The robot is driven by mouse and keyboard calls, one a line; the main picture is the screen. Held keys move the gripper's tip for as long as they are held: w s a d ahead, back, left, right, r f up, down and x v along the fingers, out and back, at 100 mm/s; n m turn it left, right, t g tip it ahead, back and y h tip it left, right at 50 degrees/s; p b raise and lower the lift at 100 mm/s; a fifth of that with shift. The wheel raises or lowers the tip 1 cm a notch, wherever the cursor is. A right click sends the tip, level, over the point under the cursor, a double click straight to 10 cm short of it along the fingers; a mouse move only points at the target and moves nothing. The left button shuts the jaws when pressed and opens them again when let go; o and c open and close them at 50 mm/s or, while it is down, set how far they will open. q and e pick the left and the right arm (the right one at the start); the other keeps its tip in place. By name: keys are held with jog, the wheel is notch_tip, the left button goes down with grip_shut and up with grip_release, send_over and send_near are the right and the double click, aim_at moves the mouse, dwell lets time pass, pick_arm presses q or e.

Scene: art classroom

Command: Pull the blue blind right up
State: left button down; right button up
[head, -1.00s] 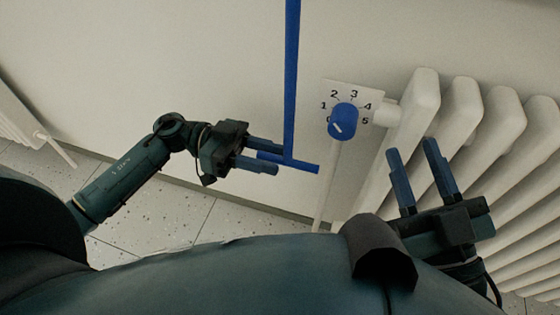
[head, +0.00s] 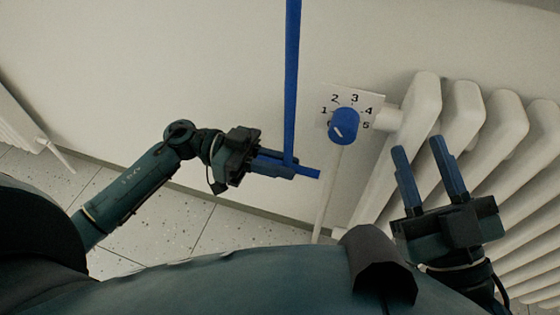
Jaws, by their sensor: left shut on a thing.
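A blue strap (head: 291,80) hangs down from the top of the head view in front of the wall. At its lower end is a blue crossbar handle (head: 308,173), whose right end sticks out past the fingers. My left gripper (head: 284,166) is shut on the handle, its fingers lying along the bar beside the strap. My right gripper (head: 421,155) is open and empty, its fingers pointing up in front of the radiator. The blind itself is out of view.
A white radiator (head: 464,120) fills the right side. Its blue valve knob (head: 343,126) sits on a numbered plate just right of the strap, with a thin pipe (head: 327,195) below. Another radiator (head: 18,122) stands at the far left.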

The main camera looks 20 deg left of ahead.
aim_at(286, 55)
pick_arm(q)
jog(key=shift+w, duration=0.1)
dwell(0.3)
